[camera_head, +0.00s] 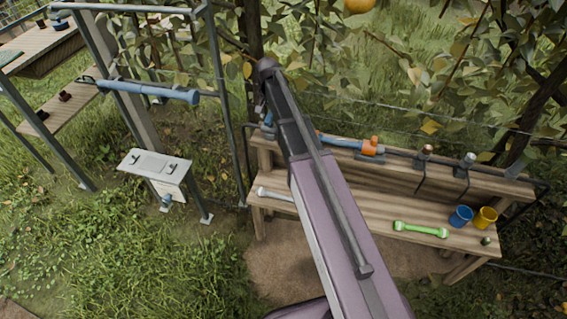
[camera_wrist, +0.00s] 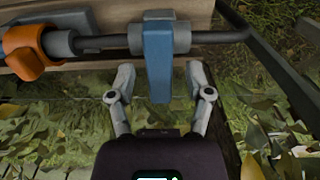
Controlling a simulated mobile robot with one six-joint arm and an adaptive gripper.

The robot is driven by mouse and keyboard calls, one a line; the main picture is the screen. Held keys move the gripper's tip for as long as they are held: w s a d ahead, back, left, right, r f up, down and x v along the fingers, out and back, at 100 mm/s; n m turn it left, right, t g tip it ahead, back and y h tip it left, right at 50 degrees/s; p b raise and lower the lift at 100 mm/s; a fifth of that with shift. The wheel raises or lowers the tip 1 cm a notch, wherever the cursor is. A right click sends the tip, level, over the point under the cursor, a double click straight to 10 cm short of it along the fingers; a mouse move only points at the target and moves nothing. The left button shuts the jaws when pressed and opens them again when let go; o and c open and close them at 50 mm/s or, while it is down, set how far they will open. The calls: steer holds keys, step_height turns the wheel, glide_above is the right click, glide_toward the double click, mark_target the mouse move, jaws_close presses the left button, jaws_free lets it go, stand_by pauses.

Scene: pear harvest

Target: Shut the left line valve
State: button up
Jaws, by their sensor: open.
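The left line valve has a grey body (camera_wrist: 160,35) on a dark horizontal pipe, with a flat blue lever (camera_wrist: 158,68) lying across the pipe. My gripper (camera_wrist: 160,78) is open in the wrist view. Its two fingers stand on either side of the lever's free end, with a visible gap on each side. In the head view a bit of the blue lever (camera_head: 268,119) shows just left of my arm. My arm hides the rest of the valve, and I cannot make out my gripper there.
An orange fitting (camera_wrist: 28,48) sits on the same pipe; it also shows in the head view (camera_head: 371,147). The wooden bench (camera_head: 380,213) carries a green wrench (camera_head: 421,230), a blue cup (camera_head: 460,216) and a yellow cup (camera_head: 485,218). A metal frame (camera_head: 222,90) stands left.

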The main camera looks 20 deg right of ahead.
mark_target(271, 119)
steer(key=shift+n, duration=0.4)
steer(key=n, duration=0.3)
steer(key=shift+n, duration=0.3)
steer(key=n, duration=0.4)
steer(key=shift+r+n+p, duration=0.3)
steer(key=shift+r, duration=0.05)
step_height(271, 119, up, 13)
steer(key=p, duration=1.3)
steer(key=s+f+m+b, duration=0.3)
steer(key=s+f+b, duration=1.9)
steer(key=s, duration=0.4)
steer(key=shift+f, duration=0.15)
stand_by(1.6)
